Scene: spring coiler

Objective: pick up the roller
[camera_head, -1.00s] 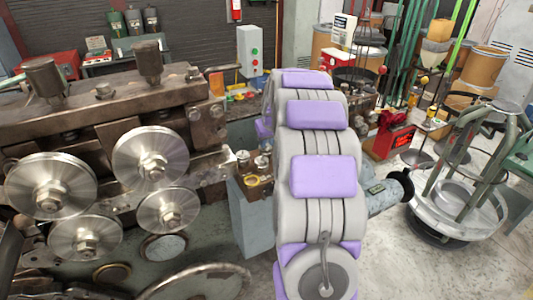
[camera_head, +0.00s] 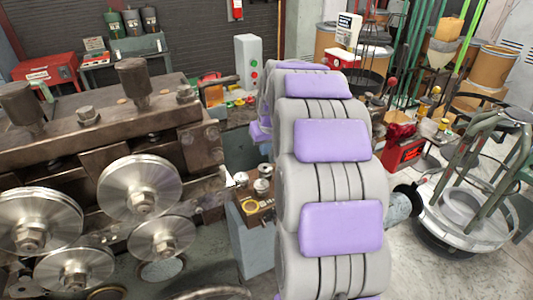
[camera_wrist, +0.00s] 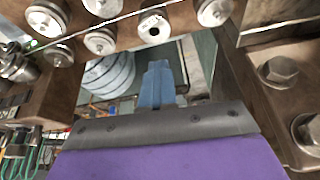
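Several round metal rollers are on the face of the brown machine (camera_head: 150,108) at left in the head view. The large upper ones are a middle roller (camera_head: 140,188) and a left roller (camera_head: 38,222). Below are two smaller ones, a right roller (camera_head: 160,240) and a left roller (camera_head: 75,270). Which one the task means is unclear. The wrist view shows several small rollers (camera_wrist: 153,27) along the top. My gripper (camera_wrist: 160,122) shows there as a dark edge with purple behind it, below these rollers. A blue-grey piece (camera_wrist: 158,85) stands beyond its edge. I cannot see whether the jaws are apart.
My grey and purple arm fills the head view's middle. A grey control box (camera_head: 247,62) stands behind it. A round metal stand (camera_head: 465,220) is at right on open floor. In the wrist view, large bolts (camera_wrist: 278,70) sit close at right, and pale rings (camera_wrist: 108,75) lie beyond.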

